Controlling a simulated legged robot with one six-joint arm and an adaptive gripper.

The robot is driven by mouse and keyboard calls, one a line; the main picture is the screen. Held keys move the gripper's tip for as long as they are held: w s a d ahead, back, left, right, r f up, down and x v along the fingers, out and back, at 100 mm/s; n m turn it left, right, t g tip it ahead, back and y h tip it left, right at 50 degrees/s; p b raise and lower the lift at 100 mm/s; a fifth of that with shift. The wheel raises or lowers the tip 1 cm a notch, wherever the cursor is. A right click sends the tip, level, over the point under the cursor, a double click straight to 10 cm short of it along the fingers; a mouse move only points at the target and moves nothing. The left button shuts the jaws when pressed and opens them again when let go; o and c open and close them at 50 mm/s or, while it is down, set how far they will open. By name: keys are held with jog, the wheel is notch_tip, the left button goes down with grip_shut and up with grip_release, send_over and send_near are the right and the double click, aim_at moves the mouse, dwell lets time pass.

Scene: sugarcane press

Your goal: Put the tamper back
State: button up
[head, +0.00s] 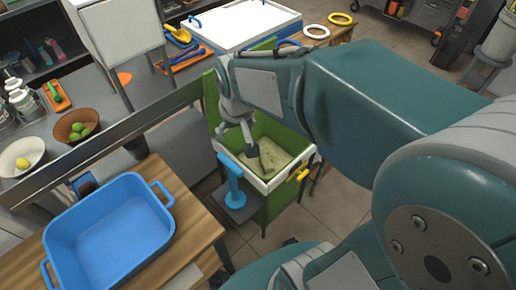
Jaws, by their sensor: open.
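The blue tamper (235,185) stands upright beside the press, on a small dark grey shelf (257,211), with its round disc at the bottom. The press is a green and white open box (303,166) with pale green-yellow material (277,160) inside. My gripper (254,151) is open and points down over the left part of the box opening. It is to the right of the tamper and looks apart from it. Whether the fingertips touch the material in the box cannot be told.
A blue tub (110,232) sits on a wooden table (193,235) at the lower left. A yellow handle (301,173) sticks out of the box's right side. A counter with bowls (76,126) is at the left. A white-topped blue tray (245,22) stands behind. Open floor is at the right.

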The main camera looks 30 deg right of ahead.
jog(key=s+r+t, duration=0.2)
jog(key=s+r, duration=0.4)
jog(key=s, duration=0.6)
jog(key=shift+r+n+t, duration=0.2)
jog(key=shift+n+t, duration=0.1)
jog(key=shift+t, duration=0.1)
jog(key=c, duration=0.3)
jog(key=shift+c, duration=0.2)
